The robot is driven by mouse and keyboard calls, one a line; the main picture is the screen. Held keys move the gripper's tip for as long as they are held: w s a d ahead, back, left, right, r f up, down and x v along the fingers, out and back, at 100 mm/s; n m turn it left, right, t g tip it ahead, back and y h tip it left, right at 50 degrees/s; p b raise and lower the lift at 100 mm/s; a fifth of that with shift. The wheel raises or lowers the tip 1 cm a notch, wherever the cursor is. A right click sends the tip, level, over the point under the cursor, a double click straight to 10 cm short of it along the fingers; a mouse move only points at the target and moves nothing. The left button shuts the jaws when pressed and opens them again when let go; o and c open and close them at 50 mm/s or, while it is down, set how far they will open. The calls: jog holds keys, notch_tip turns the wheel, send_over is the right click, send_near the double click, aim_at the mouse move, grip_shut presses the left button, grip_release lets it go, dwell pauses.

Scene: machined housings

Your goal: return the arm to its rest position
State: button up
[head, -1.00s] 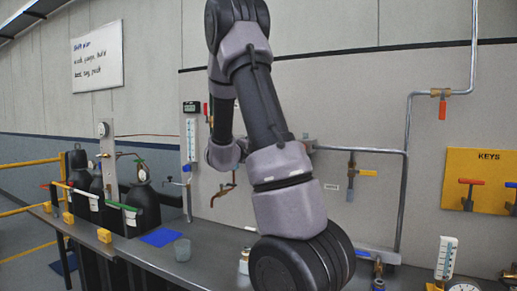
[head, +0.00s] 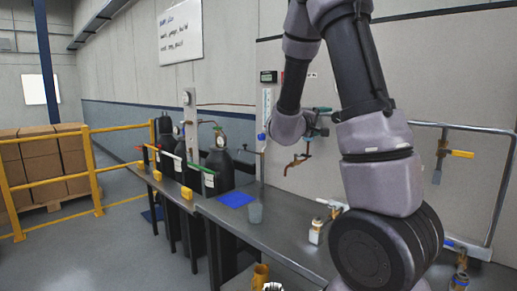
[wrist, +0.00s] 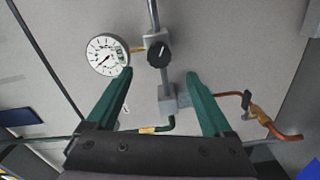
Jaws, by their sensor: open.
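In the wrist view, the two green fingers of my gripper (wrist: 158,80) stand wide apart with nothing between their tips. Behind them are a round white dial gauge (wrist: 108,57) and a black knob (wrist: 159,54) on a vertical pipe; I cannot tell how far off they are. In the head view, my arm (head: 375,140) rises on the right, bends at the top and comes down to the wrist (head: 287,125) in front of the wall.
Dark cylinders (head: 218,165) stand farther left. A copper tap (head: 299,157) is near the wrist. Yellow rails (head: 95,170) and boxes (head: 45,165) are at left.

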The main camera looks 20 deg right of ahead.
jog(key=s+a+r+m+t+y, duration=0.1)
jog(key=a+r+m+t+y, duration=0.15)
jog(key=a+y, duration=0.45)
jog(key=s+a+r+m+t+y, duration=0.2)
jog(key=a+r+y, duration=0.1)
jog(key=a+y, duration=0.45)
jog(key=s+a+f+m+g+y, duration=0.1)
jog(key=s+a+g, duration=0.2)
jog(key=s, duration=0.8)
jog(key=s+a+f+m+g+y, duration=0.1)
jog(key=s+a+g+y, duration=0.1)
jog(key=s, duration=0.8)
jog(key=shift+s+a+f+m+g, duration=0.35)
jog(key=shift+a+g, duration=0.4)
jog(key=shift+a, duration=0.4)
